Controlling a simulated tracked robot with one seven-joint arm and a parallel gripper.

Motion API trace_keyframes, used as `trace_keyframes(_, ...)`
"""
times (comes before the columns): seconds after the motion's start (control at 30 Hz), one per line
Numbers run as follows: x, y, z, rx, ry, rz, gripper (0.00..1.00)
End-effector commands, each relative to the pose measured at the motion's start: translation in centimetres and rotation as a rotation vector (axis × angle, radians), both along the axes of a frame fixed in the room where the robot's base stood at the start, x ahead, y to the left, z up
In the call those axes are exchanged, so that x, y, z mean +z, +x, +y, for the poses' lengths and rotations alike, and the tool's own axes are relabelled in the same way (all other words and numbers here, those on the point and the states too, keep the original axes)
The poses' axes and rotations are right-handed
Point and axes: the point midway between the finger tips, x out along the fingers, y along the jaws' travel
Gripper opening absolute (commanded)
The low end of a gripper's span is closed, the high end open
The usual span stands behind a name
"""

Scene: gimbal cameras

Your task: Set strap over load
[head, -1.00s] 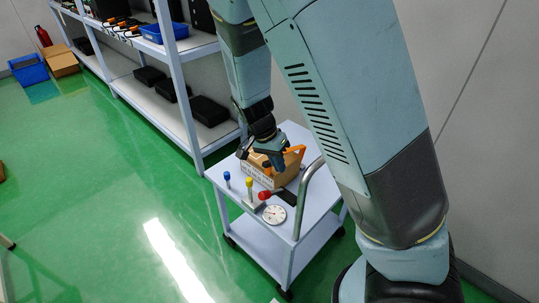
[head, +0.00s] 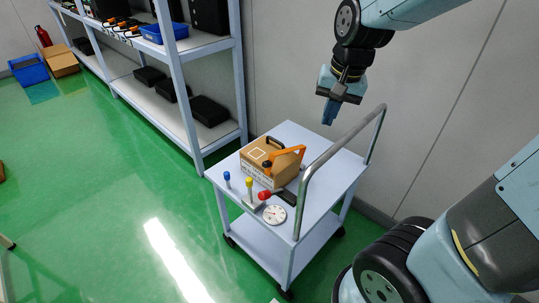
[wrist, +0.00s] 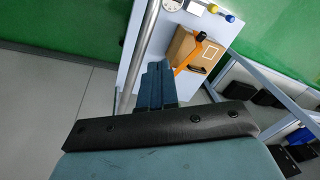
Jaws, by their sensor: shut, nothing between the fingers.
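The load is a brown cardboard box (head: 270,165) on the top shelf of a white cart (head: 322,162). An orange strap (head: 288,153) with a black end piece lies across the box's top right part; in the wrist view the orange strap (wrist: 187,58) shows against the box (wrist: 190,48). I cannot tell whether its far end touches the cart. A black handle stands on the box top. My gripper (head: 328,118) is shut and empty, above the cart's back right side, apart from the box and strap. In the wrist view its fingers (wrist: 157,85) are together.
The cart's curved metal handrail (head: 335,150) rises at the right. Blue, yellow and red knobs (head: 249,183), a round white dial (head: 274,214) and a dark flat item (head: 287,197) sit before the box. A shelf rack (head: 175,70) stands left; a wall is behind.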

Motion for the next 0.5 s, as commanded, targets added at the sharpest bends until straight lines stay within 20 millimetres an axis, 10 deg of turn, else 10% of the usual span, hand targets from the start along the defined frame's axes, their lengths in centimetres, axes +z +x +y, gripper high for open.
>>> trace_keyframes(0.5,6.0,-3.6,-3.5,0.019,-0.004,-0.161,0.00)
